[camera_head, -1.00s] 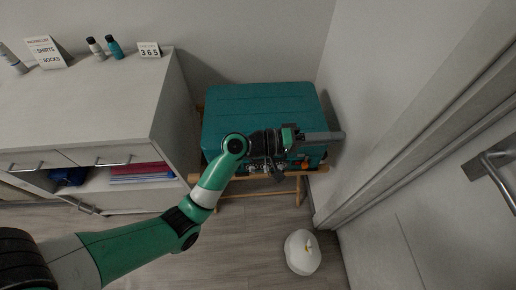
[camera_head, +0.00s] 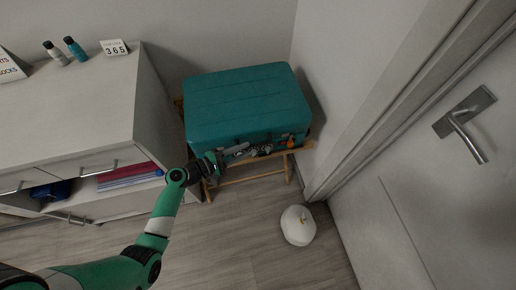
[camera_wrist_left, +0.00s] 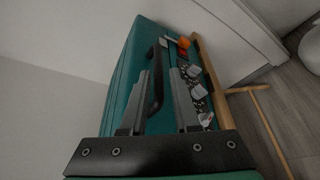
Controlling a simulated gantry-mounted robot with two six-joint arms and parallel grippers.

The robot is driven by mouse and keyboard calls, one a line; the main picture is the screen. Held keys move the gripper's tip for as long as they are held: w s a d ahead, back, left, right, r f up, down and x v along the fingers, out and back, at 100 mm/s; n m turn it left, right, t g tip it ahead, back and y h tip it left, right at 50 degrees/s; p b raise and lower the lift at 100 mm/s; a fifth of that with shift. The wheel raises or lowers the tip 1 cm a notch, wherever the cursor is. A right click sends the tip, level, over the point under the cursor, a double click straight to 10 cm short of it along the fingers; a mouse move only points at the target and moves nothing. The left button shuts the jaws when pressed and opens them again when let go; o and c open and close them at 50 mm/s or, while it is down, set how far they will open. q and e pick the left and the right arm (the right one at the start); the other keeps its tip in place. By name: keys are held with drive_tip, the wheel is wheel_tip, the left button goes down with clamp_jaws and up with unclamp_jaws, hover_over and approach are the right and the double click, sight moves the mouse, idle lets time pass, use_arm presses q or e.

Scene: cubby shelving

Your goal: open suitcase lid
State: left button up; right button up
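The teal suitcase (camera_head: 245,98) lies flat with its lid closed on a low wooden stand; it also shows in the left wrist view (camera_wrist_left: 122,88). My left gripper (camera_head: 254,149) is at the suitcase's front side, low and toward its left half. In the left wrist view its two grey fingers (camera_wrist_left: 167,62) are apart, pointing along the front side. The suitcase's black handle (camera_wrist_left: 158,90) shows between the fingers, with no clear grip on it. An orange tag (camera_head: 291,142) hangs at the front right. My right gripper is in neither view.
The wooden stand (camera_head: 252,178) has a rail close under the gripper. A white cabinet with drawers (camera_head: 75,110) is at left, a wall and a door with a handle (camera_head: 465,125) at right. A white round object (camera_head: 298,226) stands on the floor.

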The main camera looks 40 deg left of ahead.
sight(258, 144)
use_arm(q)
drive_tip(key=b+x, duration=0.1)
drive_tip(key=x, duration=0.5)
drive_tip(key=shift+w+d+r+b, duration=0.1)
drive_tip(key=shift+w+r+b, duration=0.05)
drive_tip(key=shift+w+b, duration=0.25)
drive_tip(key=shift+c, duration=0.2)
clamp_jaws()
drive_tip(key=shift+r, duration=0.1)
idle(0.6)
